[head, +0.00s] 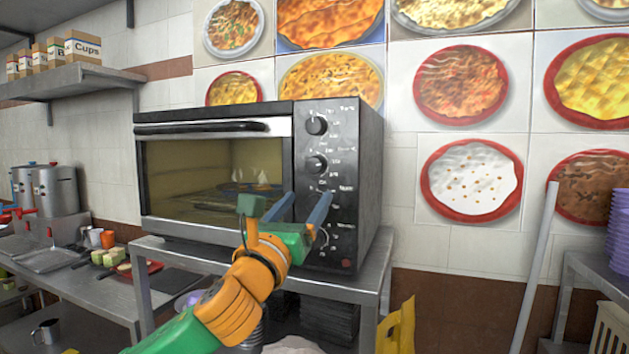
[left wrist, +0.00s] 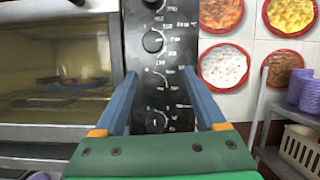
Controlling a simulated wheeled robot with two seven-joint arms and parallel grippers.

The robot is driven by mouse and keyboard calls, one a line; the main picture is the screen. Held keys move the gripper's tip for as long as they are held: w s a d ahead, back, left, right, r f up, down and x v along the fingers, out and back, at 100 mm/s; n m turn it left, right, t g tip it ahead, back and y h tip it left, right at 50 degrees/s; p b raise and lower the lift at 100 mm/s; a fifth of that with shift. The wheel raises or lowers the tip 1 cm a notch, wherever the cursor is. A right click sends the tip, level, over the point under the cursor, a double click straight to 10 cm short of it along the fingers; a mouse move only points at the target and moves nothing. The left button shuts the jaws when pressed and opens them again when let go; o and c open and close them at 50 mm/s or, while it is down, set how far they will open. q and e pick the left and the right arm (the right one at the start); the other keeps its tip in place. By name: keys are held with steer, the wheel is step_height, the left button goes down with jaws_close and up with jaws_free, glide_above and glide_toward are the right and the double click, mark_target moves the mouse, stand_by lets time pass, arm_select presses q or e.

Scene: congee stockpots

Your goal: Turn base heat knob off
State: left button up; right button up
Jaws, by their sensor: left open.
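The black toaster oven (head: 215,180) stands on a metal table. Its control panel (head: 341,150) carries a column of round knobs, with an upper knob (head: 316,125) and a second knob (head: 316,164). The lower knobs are partly hidden by my gripper in the head view. The left wrist view shows a third knob (left wrist: 155,83) and a lowest knob (left wrist: 157,122). The labels are too blurred to tell which is the base heat knob. My left gripper (head: 308,196) is open and empty, its blue fingers pointing at the lower panel. In the left wrist view its fingertips (left wrist: 159,71) flank the third knob's column. Contact cannot be told.
The oven's glass door (head: 200,178) is shut, with its handle across the top. A metal counter (head: 90,290) with pots and food is at left. A grey pole (head: 536,265) leans at right near purple stacked bowls (head: 619,235). Tiled wall stands behind.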

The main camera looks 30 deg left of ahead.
mark_target(313, 168)
arm_select(q)
steer(key=shift+m, duration=0.4)
steer(key=w+r+p, duration=0.1)
steer(key=w+a+r+p, duration=0.1)
steer(key=w+r, duration=0.1)
steer(key=w+a+r+p, duration=0.1)
steer(key=w, duration=0.1)
steer(key=shift+w+a+r+p, duration=0.15)
steer(key=shift+w+r+p, duration=0.1)
steer(key=shift+r+p, duration=0.05)
steer(key=shift+t, duration=0.3)
steer(key=shift+s, duration=0.15)
jaws_close()
